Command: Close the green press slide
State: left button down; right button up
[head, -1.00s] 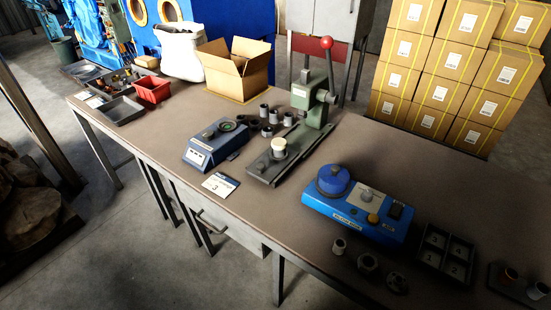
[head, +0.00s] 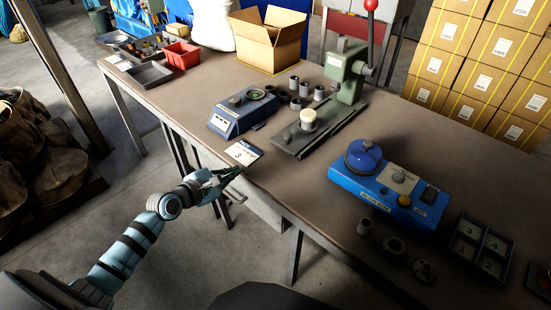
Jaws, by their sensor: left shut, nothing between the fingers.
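The green press (head: 350,72) stands on the table at upper middle, with a red-knobbed lever (head: 370,8) pointing up. Its slide (head: 296,138) sticks out from the press toward the table's front edge, with a grey part topped by a pale cap (head: 308,118) on it. My left gripper (head: 236,172) is shut and empty at the table's front edge, close to a small white card, to the left of and below the slide and apart from it. My right gripper is not in view.
A blue-grey device (head: 238,112) stands left of the slide, with several grey cylinders (head: 296,103) behind. A bright blue machine (head: 385,188) stands to the right. The white card (head: 244,153) lies near the front edge. A dark divided tray (head: 477,247) is at lower right.

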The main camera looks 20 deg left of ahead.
aim_at(273, 162)
pick_arm(q)
jog(key=w+d+n+b, duration=0.2)
jog(key=w, duration=0.1)
jog(key=w+d+n+h+b, duration=0.1)
jog(key=w+d+n+b, duration=0.1)
jog(key=w+d+n, duration=0.1)
jog(key=w+d+f+n+b, duration=0.1)
jog(key=w+d+n+b, duration=0.1)
jog(key=w, duration=0.3)
jog(key=shift+w+d+n+h, duration=0.15)
jog(key=shift+d+n+h, duration=0.15)
jog(key=shift+d+h, duration=0.1)
jog(key=shift+w+d+r, duration=0.15)
jog(key=shift+w+r, duration=0.05)
jog(key=shift+w, duration=0.15)
jog(key=shift+w, duration=0.15)
